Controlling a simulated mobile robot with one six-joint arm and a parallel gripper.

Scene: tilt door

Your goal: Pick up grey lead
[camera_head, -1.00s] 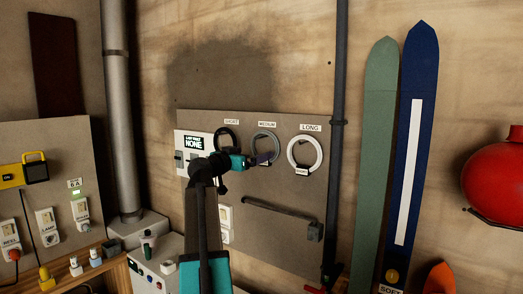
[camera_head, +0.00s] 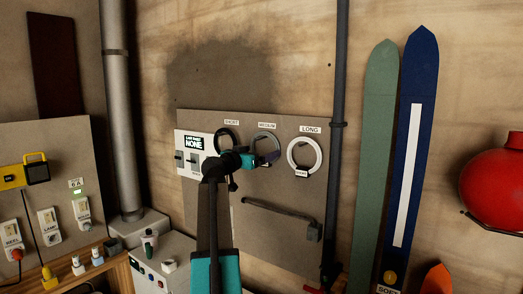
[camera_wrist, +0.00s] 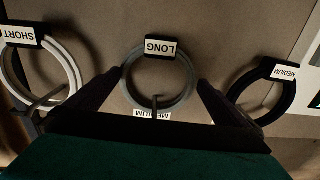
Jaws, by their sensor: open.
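The grey lead (camera_head: 265,137) is a coiled ring on a peg of the wall board, under the MEDIUM label. My gripper (camera_head: 262,157) is in front of its lower part and partly hides it in the head view. In the wrist view the grey lead (camera_wrist: 160,106) hangs in the middle, with a tag reading LONG. The open fingers of my gripper (camera_wrist: 160,80) stand on either side of the ring, with nothing held. Whether they touch the ring I cannot tell.
A black ring (camera_head: 226,139) hangs to the left and a white ring (camera_head: 303,154) to the right on the board (camera_head: 275,225). A dark vertical pipe (camera_head: 338,90) runs by the board's right edge. A dark bar (camera_head: 278,209) sits below the rings.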

